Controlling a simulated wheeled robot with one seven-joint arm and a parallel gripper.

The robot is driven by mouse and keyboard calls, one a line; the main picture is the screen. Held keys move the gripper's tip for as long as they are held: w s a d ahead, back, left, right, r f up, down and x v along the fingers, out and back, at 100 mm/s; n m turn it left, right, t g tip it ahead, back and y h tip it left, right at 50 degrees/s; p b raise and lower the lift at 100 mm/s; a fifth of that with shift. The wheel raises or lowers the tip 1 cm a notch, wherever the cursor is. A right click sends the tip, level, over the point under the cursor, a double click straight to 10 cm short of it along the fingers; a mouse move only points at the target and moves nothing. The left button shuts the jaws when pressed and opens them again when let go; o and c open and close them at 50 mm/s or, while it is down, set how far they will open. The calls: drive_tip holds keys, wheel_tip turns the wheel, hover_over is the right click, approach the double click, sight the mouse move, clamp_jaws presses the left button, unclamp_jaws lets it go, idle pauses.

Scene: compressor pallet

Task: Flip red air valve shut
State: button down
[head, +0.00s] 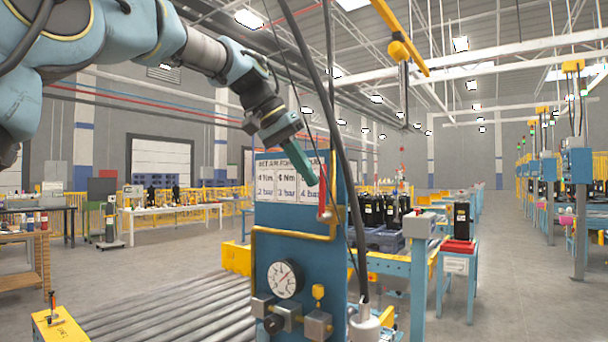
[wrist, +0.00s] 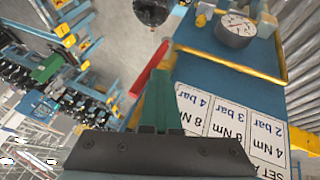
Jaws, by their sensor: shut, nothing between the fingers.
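The red air valve handle (head: 322,195) stands upright on the right part of the blue panel's face (head: 264,245), along the vertical run of a yellow pipe. In the wrist view the red handle (wrist: 150,68) slants just left of my fingertips. My gripper (head: 311,180) has green fingers, shut with nothing between them. The fingertips are close to the handle, on its left in the head view. They also show in the wrist view (wrist: 158,88). I cannot tell whether they touch the handle.
A white settings sign (head: 279,178) is on the panel behind my gripper. A pressure gauge (head: 285,278) and metal fittings sit lower on the panel. Dark hoses hang in front of the panel's right edge. A roller conveyor (head: 170,315) runs at lower left.

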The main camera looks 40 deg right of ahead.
sight(323, 171)
drive_tip(key=s+t, duration=0.1)
drive_tip(key=s+d+m+t+y, duration=0.1)
drive_tip(key=s+t, duration=0.1)
drive_tip(key=shift+s+r+p, duration=0.2)
drive_tip(key=shift+s+p, duration=0.05)
drive_tip(key=shift+p, duration=0.05)
drive_tip(key=s+d+f+m+t+y+b, duration=0.1)
drive_tip(key=s+f+m+t+y+b, duration=0.1)
drive_tip(key=s+f+t+b, duration=0.4)
drive_tip(key=s+m+t+b, duration=0.1)
drive_tip(key=t+b, duration=0.2)
drive_tip(key=t, duration=0.2)
drive_tip(key=shift+d+f, duration=0.25)
drive_tip(key=shift+d, duration=0.15)
drive_tip(key=shift+s+f, duration=0.1)
drive_tip(key=shift+f, duration=0.15)
drive_tip(key=shift+r, duration=0.1)
